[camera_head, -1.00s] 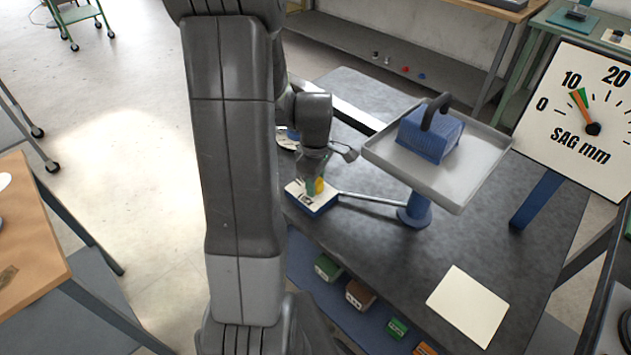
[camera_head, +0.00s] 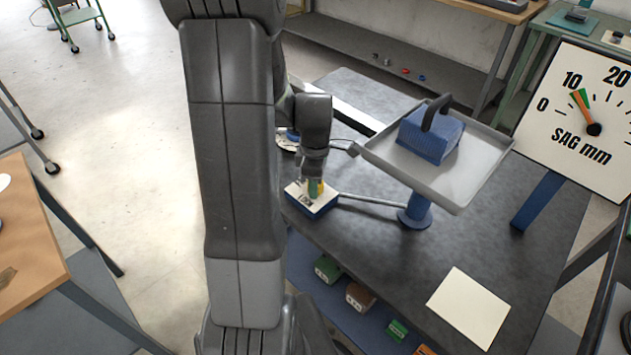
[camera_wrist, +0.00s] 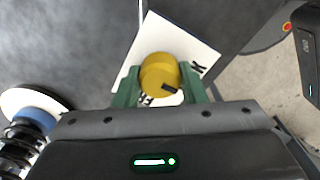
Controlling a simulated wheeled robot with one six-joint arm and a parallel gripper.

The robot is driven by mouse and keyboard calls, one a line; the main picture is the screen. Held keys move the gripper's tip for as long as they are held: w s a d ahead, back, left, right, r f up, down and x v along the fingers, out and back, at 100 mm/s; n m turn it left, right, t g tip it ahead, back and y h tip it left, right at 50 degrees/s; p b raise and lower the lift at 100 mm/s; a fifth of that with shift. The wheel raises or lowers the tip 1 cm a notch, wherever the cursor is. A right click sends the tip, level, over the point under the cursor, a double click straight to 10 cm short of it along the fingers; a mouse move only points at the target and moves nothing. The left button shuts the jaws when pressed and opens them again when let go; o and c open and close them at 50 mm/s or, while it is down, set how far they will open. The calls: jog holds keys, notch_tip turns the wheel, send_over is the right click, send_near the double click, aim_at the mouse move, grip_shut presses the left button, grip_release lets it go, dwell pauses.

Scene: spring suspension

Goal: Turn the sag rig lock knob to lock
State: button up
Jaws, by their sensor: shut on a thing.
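The yellow lock knob (camera_wrist: 160,75) sits on a blue box with a white lettered top (camera_head: 302,195). In the wrist view its dark pointer mark is at the knob's lower right, between partly covered black letters; a "K" shows to the right. My gripper (camera_head: 315,188) reaches down from above. Its green fingers (camera_wrist: 160,88) are on both sides of the knob and shut on it. Most of the lettering is hidden by the knob and fingers. A rod (camera_head: 372,200) runs from the box to the blue post (camera_head: 415,212) under the grey tray.
The grey tray (camera_head: 480,158) holds a blue ribbed weight (camera_head: 432,137) with a dark handle. The sag dial (camera_head: 585,125) stands at the right, its needle near 10. A spring unit (camera_wrist: 25,135) is left of my gripper. A blank card (camera_head: 468,306) lies on the bench.

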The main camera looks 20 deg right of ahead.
jog(key=o, duration=1)
notch_tip(320, 180, up, 14)
jog(key=shift+f+p, duration=0.1)
jog(key=shift+p, duration=0.3)
notch_tip(320, 180, down, 14)
jog(key=shift+r+b, duration=0.1)
jog(key=shift+b, duration=0.3)
